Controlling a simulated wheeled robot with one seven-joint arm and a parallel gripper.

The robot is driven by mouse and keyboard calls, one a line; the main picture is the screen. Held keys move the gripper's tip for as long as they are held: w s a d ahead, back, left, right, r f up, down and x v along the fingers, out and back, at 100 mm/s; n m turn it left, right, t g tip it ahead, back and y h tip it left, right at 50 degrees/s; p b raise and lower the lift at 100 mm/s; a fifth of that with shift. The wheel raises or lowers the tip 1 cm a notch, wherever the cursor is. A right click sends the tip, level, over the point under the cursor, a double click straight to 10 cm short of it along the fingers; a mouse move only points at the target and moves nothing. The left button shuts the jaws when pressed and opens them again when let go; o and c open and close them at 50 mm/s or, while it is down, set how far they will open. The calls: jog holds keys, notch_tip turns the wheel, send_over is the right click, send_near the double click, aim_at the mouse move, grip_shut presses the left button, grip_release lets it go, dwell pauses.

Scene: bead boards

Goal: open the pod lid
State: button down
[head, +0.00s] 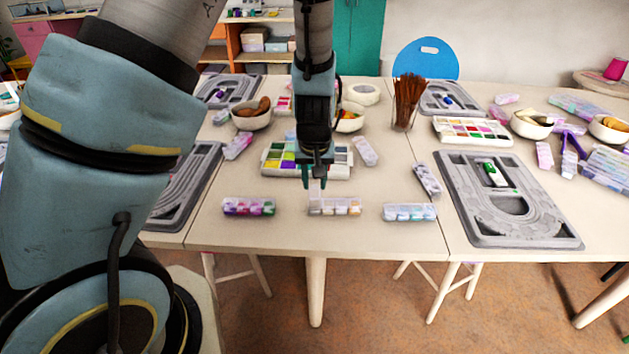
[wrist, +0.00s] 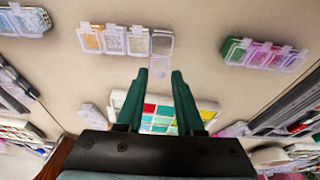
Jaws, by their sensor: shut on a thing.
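The bead pod strip (head: 348,207) lies on the table below my gripper, a row of small clear boxes with pale, white and orange beads. It also shows in the wrist view (wrist: 110,41). The clear pod lid (head: 315,190) at the strip's left end in the head view stands up from its box. In the wrist view the lid (wrist: 161,46) is at the strip's right end and reaches toward my fingertips. My gripper (head: 317,172) points down over that end, shut on the lid, its fingers (wrist: 159,74) on either side of it. The exact contact is hard to see.
A pink and purple pod strip (head: 249,207) lies left and a pale blue strip (head: 410,212) right. A paint-like tray of coloured compartments (head: 280,160) sits behind my gripper. Grey bead boards (head: 530,215) flank the work area. The table front edge is close.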

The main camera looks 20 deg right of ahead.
jog(key=c, duration=0.9)
grip_release()
jog(key=shift+o, duration=0.2)
jog(key=v, duration=1)
jog(key=shift+r+p, duration=0.35)
jog(key=shift+r, duration=0.05)
jog(key=shift+s, duration=0.1)
jog(key=a+r+n, duration=0.1)
jog(key=a+r, duration=0.1)
jog(key=a, duration=1.2)
jog(key=a+r+n+g, duration=0.1)
jog(key=a+r+n, duration=0.1)
jog(key=a, duration=1.2)
jog(key=shift+a+y, duration=0.3)
jog(key=shift+y, duration=0.1)
